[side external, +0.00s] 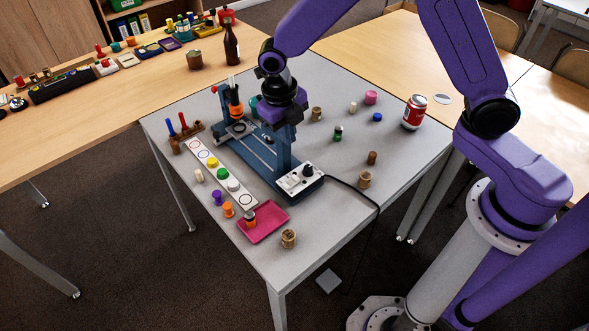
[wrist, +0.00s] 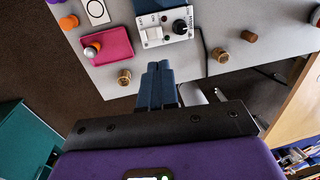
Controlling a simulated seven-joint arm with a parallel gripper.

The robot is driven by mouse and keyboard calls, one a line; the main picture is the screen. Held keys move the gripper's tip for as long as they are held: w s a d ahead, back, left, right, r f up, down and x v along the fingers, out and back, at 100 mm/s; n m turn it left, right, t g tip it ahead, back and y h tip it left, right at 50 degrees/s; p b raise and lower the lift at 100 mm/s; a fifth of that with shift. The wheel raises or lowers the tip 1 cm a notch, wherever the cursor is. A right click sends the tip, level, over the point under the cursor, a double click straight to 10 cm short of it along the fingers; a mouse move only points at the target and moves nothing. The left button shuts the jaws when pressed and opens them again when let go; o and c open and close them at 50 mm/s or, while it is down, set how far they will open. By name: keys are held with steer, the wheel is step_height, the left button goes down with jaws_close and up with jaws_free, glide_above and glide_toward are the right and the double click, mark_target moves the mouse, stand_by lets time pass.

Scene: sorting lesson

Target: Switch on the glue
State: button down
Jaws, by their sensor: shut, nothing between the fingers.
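A blue machine (side external: 256,150) stands on the grey table, with a white control panel (side external: 300,182) at its near end. The panel also shows at the top of the wrist view (wrist: 167,38). It carries white rocker switches (wrist: 151,34) side by side and a black knob (wrist: 180,26). The small lettering is too small to read surely, so I cannot tell which switch is for glue, or its state. My gripper (side external: 283,168) points down beside the panel, its blue fingers shut and empty. In the wrist view its fingertips (wrist: 158,66) appear just below the panel; contact is not visible.
A pink tray (side external: 271,221) holds an orange-and-white piece. A white strip (side external: 236,193) with coloured pegs lies left of the machine. Loose spools, a red can (side external: 414,112) and a black cable (side external: 352,190) are to the right.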

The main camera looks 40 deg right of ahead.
mark_target(296, 178)
steer(key=f, duration=0.4)
steer(key=d+f, duration=0.1)
steer(key=f, duration=0.4)
steer(key=d+f, duration=0.1)
steer(key=f, duration=0.3)
steer(key=shift+f, duration=0.4)
steer(key=shift+d+f, duration=0.1)
steer(key=shift+f, duration=0.15)
steer(key=shift+a+r, duration=0.25)
steer(key=shift+a, duration=0.55)
steer(key=shift+r, duration=0.1)
